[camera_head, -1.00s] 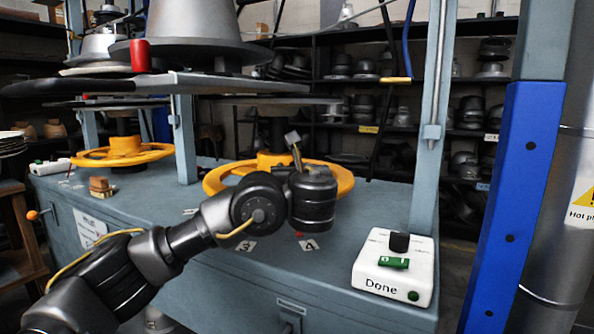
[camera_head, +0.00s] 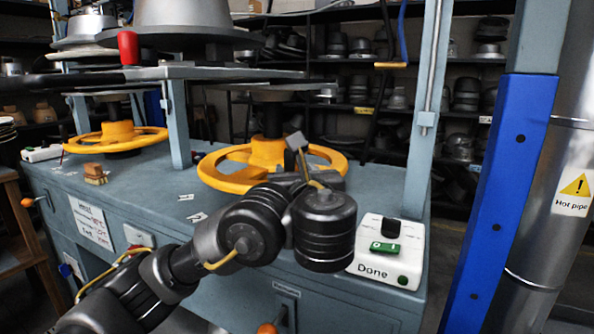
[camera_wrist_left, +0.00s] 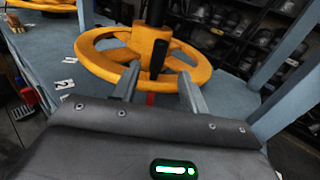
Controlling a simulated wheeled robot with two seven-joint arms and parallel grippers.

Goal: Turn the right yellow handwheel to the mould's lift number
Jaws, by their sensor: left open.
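The right yellow handwheel (camera_head: 222,181) lies flat on the blue-grey bench beneath the press plate; its near right rim is partly hidden by my left arm in the head view. It also shows in the left wrist view (camera_wrist_left: 92,58). My left gripper (camera_head: 299,150) is at the wheel's near right side, and its open fingers (camera_wrist_left: 158,82) point at the near rim. An upright black knob (camera_wrist_left: 158,60) shows between the fingers; I cannot tell whether they touch it. Small number labels (camera_head: 197,216) lie on the bench by the wheel. A metal hat-shaped mould (camera_head: 185,15) sits above. My right gripper is out of view.
A white "Done" box (camera_head: 388,255) sits at the bench's right end. A blue post (camera_head: 505,200) and a hot pipe (camera_head: 545,235) are further right.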

